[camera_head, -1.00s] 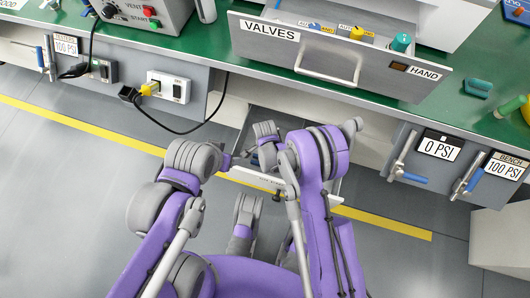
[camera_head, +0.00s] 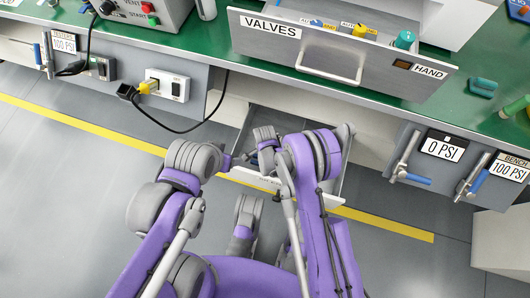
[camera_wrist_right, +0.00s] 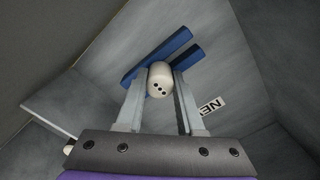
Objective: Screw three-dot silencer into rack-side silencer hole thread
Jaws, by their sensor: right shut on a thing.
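In the right wrist view my right gripper (camera_wrist_right: 159,104) is shut on the three-dot silencer (camera_wrist_right: 159,80), a pale, rounded piece with three dark dots on the face toward the camera. Two blue bars (camera_wrist_right: 157,56) lie behind it on a grey surface. The head view does not show my right gripper; my right arm covers that area over an open drawer (camera_head: 342,180) below the bench. My left arm shows at the left, but its gripper cannot be made out. The rack-side silencer hole is not seen.
The green bench (camera_head: 470,120) spans the top, with the VALVES drawer unit (camera_head: 385,75) and a control box (camera_head: 150,14). Below its edge are valve handles (camera_head: 410,160) and a socket with a black cable (camera_head: 168,85). In the right wrist view, grey walls surround my gripper, with a label (camera_wrist_right: 211,105).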

